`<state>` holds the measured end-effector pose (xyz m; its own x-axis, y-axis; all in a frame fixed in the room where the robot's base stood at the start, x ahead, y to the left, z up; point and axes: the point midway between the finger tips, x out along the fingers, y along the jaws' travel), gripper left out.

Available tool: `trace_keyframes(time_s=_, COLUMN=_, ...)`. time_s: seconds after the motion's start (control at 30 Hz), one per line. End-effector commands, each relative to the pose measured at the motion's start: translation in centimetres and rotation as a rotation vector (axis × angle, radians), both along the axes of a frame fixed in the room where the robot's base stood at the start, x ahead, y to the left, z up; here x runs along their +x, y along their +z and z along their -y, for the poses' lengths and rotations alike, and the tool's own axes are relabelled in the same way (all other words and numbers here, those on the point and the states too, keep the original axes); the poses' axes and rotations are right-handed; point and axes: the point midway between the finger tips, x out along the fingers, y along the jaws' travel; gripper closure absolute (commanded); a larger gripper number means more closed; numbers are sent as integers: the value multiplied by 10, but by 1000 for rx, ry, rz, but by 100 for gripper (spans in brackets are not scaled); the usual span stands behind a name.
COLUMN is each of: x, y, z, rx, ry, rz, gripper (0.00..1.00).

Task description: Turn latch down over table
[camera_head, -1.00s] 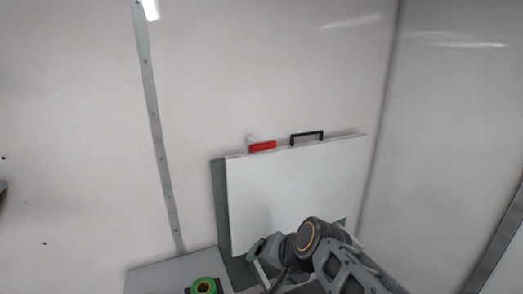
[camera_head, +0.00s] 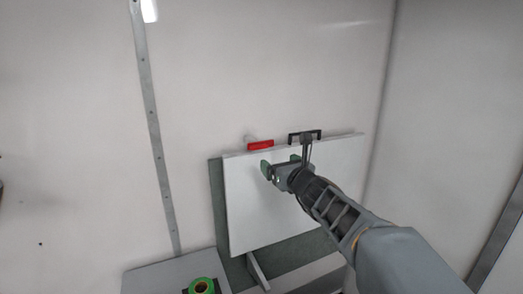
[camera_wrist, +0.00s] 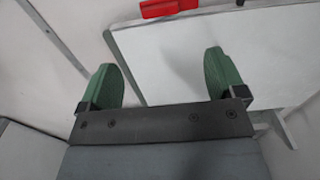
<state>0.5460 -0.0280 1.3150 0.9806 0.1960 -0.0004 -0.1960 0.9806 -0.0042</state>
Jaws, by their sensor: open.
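The red latch (camera_head: 260,146) sits at the top edge of the white table panel (camera_head: 250,215), which stands folded up against the wall. The latch lies level along that edge. My gripper (camera_head: 280,165) is open and empty, with its green fingers in front of the panel's upper part, just below and right of the latch. In the wrist view, the latch (camera_wrist: 168,8) shows at the top edge, beyond the gap between the open fingers (camera_wrist: 160,60). The fingers are apart from the latch. My arm hides part of the panel's right side.
A black handle (camera_head: 292,138) stands on the panel's top edge, right of the latch and close behind my gripper. A grey surface (camera_head: 165,272) with a green roll (camera_head: 202,285) is at lower left. A metal strip (camera_head: 155,130) runs down the wall. The space left of the latch is clear.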

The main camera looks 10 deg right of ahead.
Motion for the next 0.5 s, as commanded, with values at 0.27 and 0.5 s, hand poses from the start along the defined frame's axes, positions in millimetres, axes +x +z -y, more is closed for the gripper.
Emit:
trace_keyframes(time_s=0.27, x=47, y=1, z=-9, rx=8, ry=0, rz=-4, gripper=11)
trace_keyframes(time_s=0.5, x=90, y=2, z=-18, rx=6, ry=0, rz=-2, gripper=11)
